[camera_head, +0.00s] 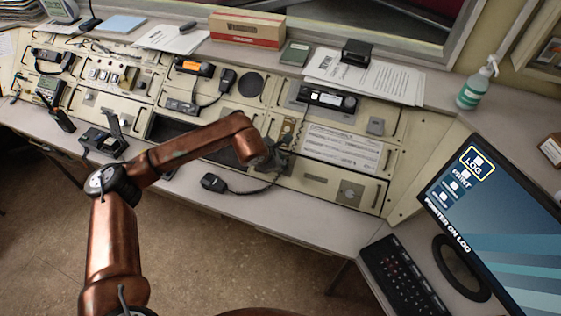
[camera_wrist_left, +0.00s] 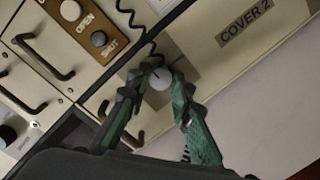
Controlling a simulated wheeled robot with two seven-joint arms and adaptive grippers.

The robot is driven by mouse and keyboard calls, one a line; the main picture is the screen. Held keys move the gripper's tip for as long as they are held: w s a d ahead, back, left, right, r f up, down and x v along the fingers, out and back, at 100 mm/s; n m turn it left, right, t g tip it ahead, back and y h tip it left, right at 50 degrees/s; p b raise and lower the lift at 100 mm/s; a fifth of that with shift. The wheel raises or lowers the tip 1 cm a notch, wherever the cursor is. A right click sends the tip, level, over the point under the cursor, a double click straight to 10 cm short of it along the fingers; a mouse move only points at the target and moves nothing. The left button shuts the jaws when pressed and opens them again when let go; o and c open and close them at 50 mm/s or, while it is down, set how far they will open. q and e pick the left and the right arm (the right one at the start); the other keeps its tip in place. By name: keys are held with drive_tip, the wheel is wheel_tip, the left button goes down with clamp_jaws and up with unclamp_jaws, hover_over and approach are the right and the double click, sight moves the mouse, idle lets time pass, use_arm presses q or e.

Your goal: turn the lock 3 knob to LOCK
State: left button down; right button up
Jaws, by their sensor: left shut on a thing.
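My left gripper (camera_head: 274,160) reaches over the front part of the console in the head view. In the left wrist view its green fingers (camera_wrist_left: 158,82) are closed around a round white knob (camera_wrist_left: 160,77) with a dark pointer line. The knob sits on a grey-beige plate beside a label reading "COVER 2" (camera_wrist_left: 244,22). No "lock 3" or "LOCK" lettering is readable, so I cannot tell from the frames whether this is the lock 3 knob. In the head view the arm hides the held knob. My right gripper is not in view.
A brown OPEN/SHUT plate (camera_wrist_left: 85,25) and several black handles (camera_wrist_left: 45,57) lie near the fingers. A black coiled cord (camera_wrist_left: 128,14) passes close by. A black handset (camera_head: 213,182) lies on the front ledge. A monitor (camera_head: 490,215) and keyboard (camera_head: 402,275) stand at right.

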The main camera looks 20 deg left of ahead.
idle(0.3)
use_arm(q)
drive_tip(key=c, duration=1.7)
unclamp_jaws()
drive_tip(key=v, duration=1.2)
